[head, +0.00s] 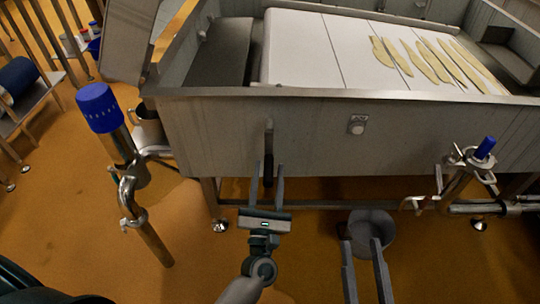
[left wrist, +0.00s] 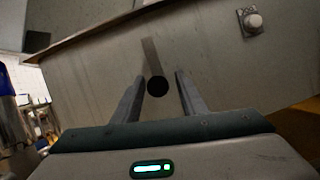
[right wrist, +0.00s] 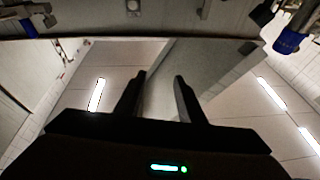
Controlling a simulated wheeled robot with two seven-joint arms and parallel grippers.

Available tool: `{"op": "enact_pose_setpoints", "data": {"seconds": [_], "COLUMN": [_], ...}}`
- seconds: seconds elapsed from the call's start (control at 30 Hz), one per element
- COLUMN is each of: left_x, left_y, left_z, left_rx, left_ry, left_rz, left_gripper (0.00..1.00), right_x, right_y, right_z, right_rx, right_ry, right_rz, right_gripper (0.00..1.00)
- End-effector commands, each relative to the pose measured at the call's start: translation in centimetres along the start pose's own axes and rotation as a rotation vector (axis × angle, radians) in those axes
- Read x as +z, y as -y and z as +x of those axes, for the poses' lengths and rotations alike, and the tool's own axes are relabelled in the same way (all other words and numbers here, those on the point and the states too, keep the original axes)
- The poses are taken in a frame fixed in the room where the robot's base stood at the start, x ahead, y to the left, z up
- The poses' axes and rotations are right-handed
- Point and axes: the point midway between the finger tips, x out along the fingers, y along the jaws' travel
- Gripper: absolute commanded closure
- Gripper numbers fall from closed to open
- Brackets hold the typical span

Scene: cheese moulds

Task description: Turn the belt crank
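The belt crank (head: 269,138) hangs on the front wall of the steel trough, its arm pointing down to a dark round handle. In the left wrist view the handle (left wrist: 157,86) is seen end-on. My left gripper (head: 268,170) is open, with one finger on each side of the handle; I cannot tell whether either finger touches it. My right gripper (head: 363,250) is open and empty, low in front of the trough. It also shows open in the right wrist view (right wrist: 160,78). The white belt (head: 310,50) lies on the trough, with several pale yellow strips (head: 430,60) on its right part.
A push button (head: 357,125) sits on the trough wall right of the crank. A blue-topped pipe (head: 100,108) stands at the left. A valve with a blue handle (head: 484,148) is at the right. A grey bucket (head: 372,226) stands on the floor beyond my right gripper.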

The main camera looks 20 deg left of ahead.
Motion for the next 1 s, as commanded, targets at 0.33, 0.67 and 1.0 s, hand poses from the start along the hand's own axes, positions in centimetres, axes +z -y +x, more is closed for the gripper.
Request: {"op": "enact_pose_setpoints", "data": {"seconds": [0.33, 0.67, 1.0], "left_x": [0.0, 0.0, 0.0], "left_y": [0.0, 0.0, 0.1], "left_z": [4.3, 4.8, 4.8], "left_rx": [0.001, 0.0, -0.002], "left_ry": [0.001, 0.0, 0.0], "left_rz": [0.0, 0.001, 0.001], "left_gripper": [0.61, 0.61, 1.0], "right_x": [0.9, 1.0, 1.1], "right_y": [-0.1, -0.2, -0.3], "right_z": [0.2, 0.2, 0.0], "right_rx": [0.011, 0.009, -0.001], "right_ry": [0.05, 0.056, 0.06], "right_rz": [0.01, 0.007, -0.001], "right_gripper": [0.64, 0.64, 0.64]}}
